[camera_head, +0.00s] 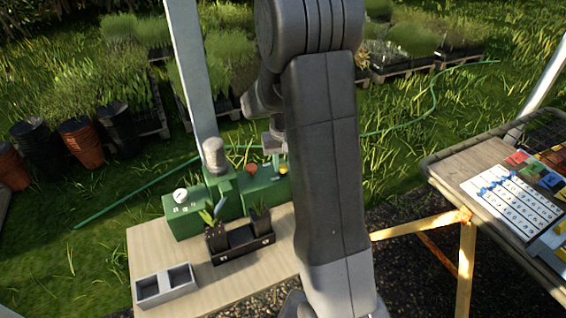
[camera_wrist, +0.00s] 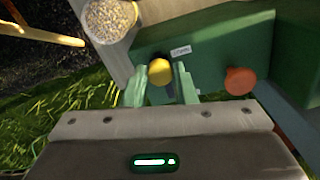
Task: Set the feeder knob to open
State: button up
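A yellow knob (camera_wrist: 160,71) sits on the green feeder housing (camera_wrist: 215,45) in the wrist view, with a small white label (camera_wrist: 181,50) beside it; its lettering is too small to read. My gripper (camera_wrist: 163,78) has its two pale green fingers on either side of this knob. Whether they press on it or stand slightly apart, I cannot tell. A dark part shows below the knob between the fingers. An orange knob (camera_wrist: 240,81) is to the right, outside the fingers. In the head view my arm partly hides the gripper and the yellow knob (camera_head: 284,168); the orange-red knob (camera_head: 252,168) shows beside it.
A grain-filled hopper (camera_wrist: 110,19) stands close by the knob. On the wooden table (camera_head: 150,250) are a green box with a dial (camera_head: 181,197), a black tray with plants (camera_head: 243,250) and a grey two-compartment tray (camera_head: 150,291). A second bench (camera_head: 465,160) stands at right.

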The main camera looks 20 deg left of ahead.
jog(key=shift+w+a+r+p, duration=0.1)
jog(key=shift+w+a+p, duration=0.25)
jog(key=shift+w+a, duration=1.35)
grip_shut()
jog(key=shift+s+a, duration=0.1)
jog(key=shift+a, duration=0.05)
jog(key=o, duration=1)
grip_release()
notch_tip(320, 180, up, 14)
jog(key=shift+f+b, duration=0.15)
jog(key=shift+b, duration=0.45)
jog(key=shift+f, duration=0.15)
